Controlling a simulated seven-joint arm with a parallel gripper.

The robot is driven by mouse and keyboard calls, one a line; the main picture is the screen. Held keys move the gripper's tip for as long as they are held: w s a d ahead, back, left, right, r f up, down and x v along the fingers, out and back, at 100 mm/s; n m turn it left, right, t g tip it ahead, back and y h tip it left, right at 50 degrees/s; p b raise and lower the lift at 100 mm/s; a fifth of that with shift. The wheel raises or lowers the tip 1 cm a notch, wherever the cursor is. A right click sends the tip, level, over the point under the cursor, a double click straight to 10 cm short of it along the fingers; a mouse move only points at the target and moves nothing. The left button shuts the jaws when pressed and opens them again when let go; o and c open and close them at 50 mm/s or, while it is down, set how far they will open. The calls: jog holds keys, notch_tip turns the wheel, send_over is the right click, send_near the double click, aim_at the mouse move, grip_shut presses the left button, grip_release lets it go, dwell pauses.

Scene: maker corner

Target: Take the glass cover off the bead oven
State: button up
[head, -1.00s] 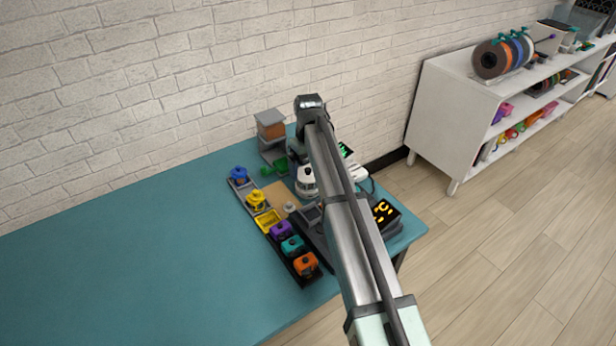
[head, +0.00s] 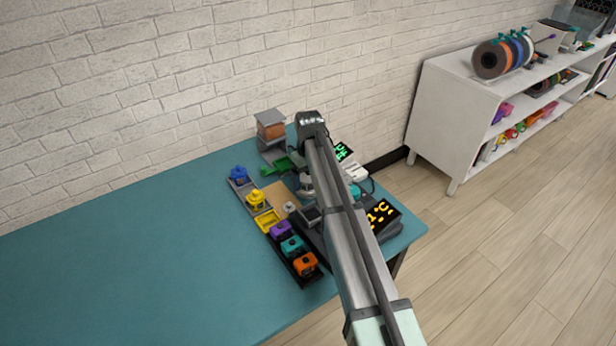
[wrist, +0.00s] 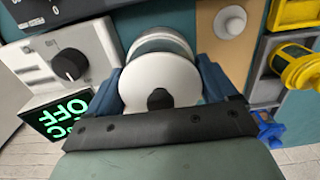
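A round white piece with a dark centre (wrist: 158,82) and a clear glassy rim behind it, looking like the glass cover, is in the middle of the wrist view. My gripper (wrist: 160,75) has one blue finger on each side of it, close to its edges. I cannot tell whether the fingers press on it or stand just clear. What lies under the cover is hidden. In the head view my arm hides most of this spot.
A white control box with a black dial (wrist: 70,63) and a green "OFF" display (wrist: 65,118) stands left in the wrist view. A yellow piece (wrist: 300,66) is at right. In the head view, a tray row of coloured pieces (head: 280,229) lies left of my arm, an orange display (head: 382,214) right. The table's left is clear.

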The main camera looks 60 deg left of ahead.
jog(key=c, duration=0.4)
jog(key=shift+r, duration=0.1)
jog(key=shift+c, duration=0.2)
